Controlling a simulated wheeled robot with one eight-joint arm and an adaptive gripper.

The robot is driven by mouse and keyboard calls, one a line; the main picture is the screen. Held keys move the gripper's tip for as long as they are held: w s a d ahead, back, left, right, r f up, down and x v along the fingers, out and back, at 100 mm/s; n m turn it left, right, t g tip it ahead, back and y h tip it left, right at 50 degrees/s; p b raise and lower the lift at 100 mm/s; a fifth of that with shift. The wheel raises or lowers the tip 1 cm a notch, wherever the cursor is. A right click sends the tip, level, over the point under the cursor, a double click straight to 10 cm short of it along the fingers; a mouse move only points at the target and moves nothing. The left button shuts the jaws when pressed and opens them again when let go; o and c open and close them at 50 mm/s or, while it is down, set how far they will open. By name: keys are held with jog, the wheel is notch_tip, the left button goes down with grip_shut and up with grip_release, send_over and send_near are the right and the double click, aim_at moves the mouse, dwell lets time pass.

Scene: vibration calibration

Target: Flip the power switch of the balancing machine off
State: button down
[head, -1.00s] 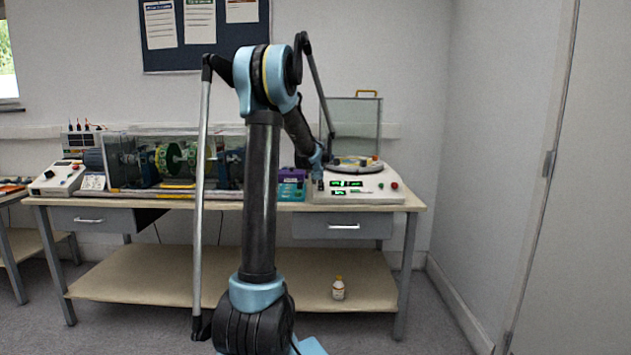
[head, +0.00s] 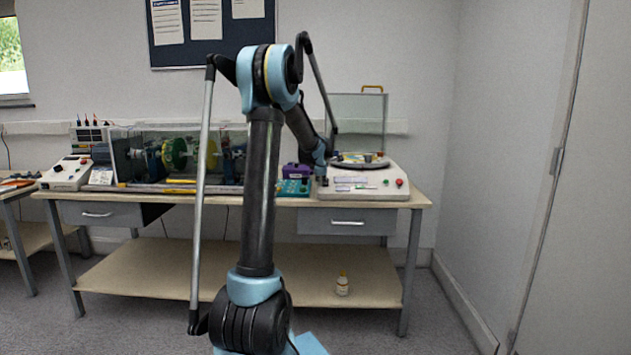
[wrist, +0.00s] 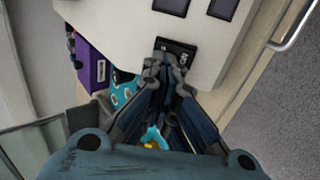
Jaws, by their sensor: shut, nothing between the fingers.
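The balancing machine (head: 360,194) is a white console with a round plate on top, on the right end of the bench. Its display windows (head: 350,181) look unlit, and two dark windows also show in the wrist view (wrist: 223,8). The power switch (wrist: 178,47) is a small black plate on the machine's face in the wrist view, partly covered by my fingertips. My gripper (wrist: 163,66) is shut and empty, with its tips at or very near the switch. I cannot tell whether they touch. In the head view my gripper (head: 322,182) is small at the console's left front.
A purple box (head: 296,170) and a teal panel (head: 292,188) stand just left of the machine. A clear-covered rotor rig (head: 178,158) fills the bench's left. A clear raised guard (head: 358,118) stands behind the machine. A drawer handle (wrist: 292,27) juts below the bench edge.

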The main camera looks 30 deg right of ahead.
jog(key=shift+s+d+r, duration=0.1)
jog(key=shift+d+r, duration=0.05)
jog(key=shift+r, duration=0.7)
jog(key=shift+s+a+r, duration=0.1)
jog(key=shift+a+r, duration=0.1)
jog(key=shift+r, duration=0.1)
jog(key=w+d+r+v, duration=0.1)
jog(key=r+v, duration=0.1)
jog(key=v, duration=1.1)
jog(key=shift+w, duration=0.25)
jog(key=shift+f, duration=0.15)
